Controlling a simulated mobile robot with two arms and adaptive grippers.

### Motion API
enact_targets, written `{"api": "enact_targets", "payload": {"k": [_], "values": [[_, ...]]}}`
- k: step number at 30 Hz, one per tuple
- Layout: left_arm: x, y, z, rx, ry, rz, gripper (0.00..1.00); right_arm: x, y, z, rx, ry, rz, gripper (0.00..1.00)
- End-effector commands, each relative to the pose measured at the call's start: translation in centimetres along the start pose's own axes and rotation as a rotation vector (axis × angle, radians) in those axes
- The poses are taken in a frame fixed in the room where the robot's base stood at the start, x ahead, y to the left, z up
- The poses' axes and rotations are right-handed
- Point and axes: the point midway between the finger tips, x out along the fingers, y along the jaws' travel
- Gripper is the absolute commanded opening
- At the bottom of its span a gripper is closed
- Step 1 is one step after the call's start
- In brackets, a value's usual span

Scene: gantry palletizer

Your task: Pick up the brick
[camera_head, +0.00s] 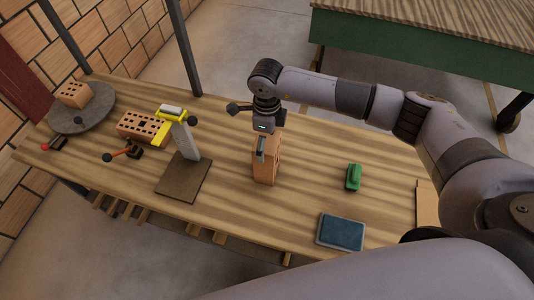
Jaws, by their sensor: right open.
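An orange-brown brick (268,172) stands upright on the wooden table, near its middle. My right gripper (264,146) points down at the top of this brick. One finger shows in front of the brick's upper part, and the gripper is open. The far side of the brick and the other finger are hidden, so I cannot tell whether the fingers touch it. My left gripper is not in view.
A second brick (74,95) sits on a round grey plate (97,112) at the left. A holed brick (135,125) lies beside a yellow and grey stand (188,150). A green object (353,177) and a blue pad (341,232) lie to the right on the wooden table (310,185).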

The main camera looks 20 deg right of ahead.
Motion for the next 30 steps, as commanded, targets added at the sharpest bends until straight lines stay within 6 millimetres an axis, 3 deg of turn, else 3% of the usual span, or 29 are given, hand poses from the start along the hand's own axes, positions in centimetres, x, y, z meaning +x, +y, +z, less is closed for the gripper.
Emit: {"api": "enact_targets", "payload": {"k": [5, 12, 30], "values": [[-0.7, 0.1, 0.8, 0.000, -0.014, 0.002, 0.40, 1.5, 0.0, 0.0, 0.000, -0.001, 0.000, 0.98], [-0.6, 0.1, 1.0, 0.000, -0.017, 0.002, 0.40, 1.7, -0.1, 0.0, 0.000, -0.001, -0.001, 0.97], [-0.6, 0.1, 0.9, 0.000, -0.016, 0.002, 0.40, 1.6, -0.1, 0.0, 0.000, -0.001, -0.001, 0.57]]}}
